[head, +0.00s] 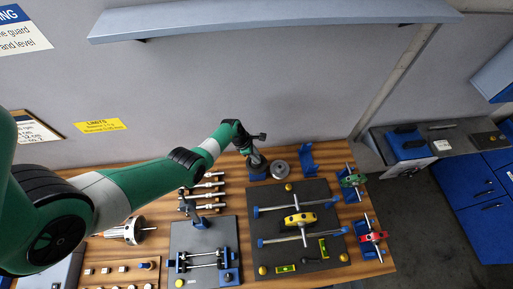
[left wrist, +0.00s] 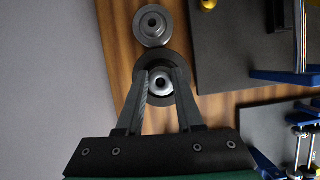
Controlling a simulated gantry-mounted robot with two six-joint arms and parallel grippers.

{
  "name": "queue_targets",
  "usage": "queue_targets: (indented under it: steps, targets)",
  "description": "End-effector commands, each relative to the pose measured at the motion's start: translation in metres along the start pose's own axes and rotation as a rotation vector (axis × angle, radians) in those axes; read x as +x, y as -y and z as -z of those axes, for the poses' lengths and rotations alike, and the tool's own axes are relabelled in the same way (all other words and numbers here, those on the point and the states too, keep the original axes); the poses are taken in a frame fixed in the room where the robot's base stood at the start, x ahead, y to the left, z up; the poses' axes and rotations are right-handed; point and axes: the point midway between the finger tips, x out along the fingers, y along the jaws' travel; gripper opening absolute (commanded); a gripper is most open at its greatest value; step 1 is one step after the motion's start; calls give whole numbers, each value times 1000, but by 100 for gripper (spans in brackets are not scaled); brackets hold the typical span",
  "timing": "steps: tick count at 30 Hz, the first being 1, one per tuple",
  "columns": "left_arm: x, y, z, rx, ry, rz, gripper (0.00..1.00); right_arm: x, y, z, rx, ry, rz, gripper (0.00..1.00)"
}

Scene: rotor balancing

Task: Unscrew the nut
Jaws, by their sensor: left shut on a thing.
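My left gripper (head: 256,163) points down at the back of the wooden table, near the wall. In the left wrist view its two fingers (left wrist: 160,84) are shut on a small round silvery nut (left wrist: 161,84) with a hole in its middle. The nut sits over a dark round disc (left wrist: 152,62), which shows behind the fingertips. I cannot tell whether the nut is still on a thread. My right gripper is in neither view.
A grey stepped metal disc (head: 280,169) lies beside my left gripper and shows in the left wrist view (left wrist: 152,26). A dark mat (head: 322,198) carries a yellow-hubbed rotor (head: 300,218). Blue stands (head: 308,160) and small rotors are at the right. A shelf (head: 270,18) hangs above.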

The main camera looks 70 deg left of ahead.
Motion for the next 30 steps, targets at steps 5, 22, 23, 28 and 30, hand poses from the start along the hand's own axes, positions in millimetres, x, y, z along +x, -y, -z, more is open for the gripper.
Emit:
queue_targets:
  steps: [5,22,23,28,30]
  targets:
    - [-1,-1,-2,-143,2,-60,0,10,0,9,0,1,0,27]
    - [1,-1,-2,-330,2,-137,0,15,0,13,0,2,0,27]
    - [1,-1,-1,-329,2,-137,0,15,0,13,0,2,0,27]
    - [1,-1,-2,-328,2,-136,52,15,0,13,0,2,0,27]
    - [1,-1,-1,-328,2,-136,64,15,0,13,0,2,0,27]
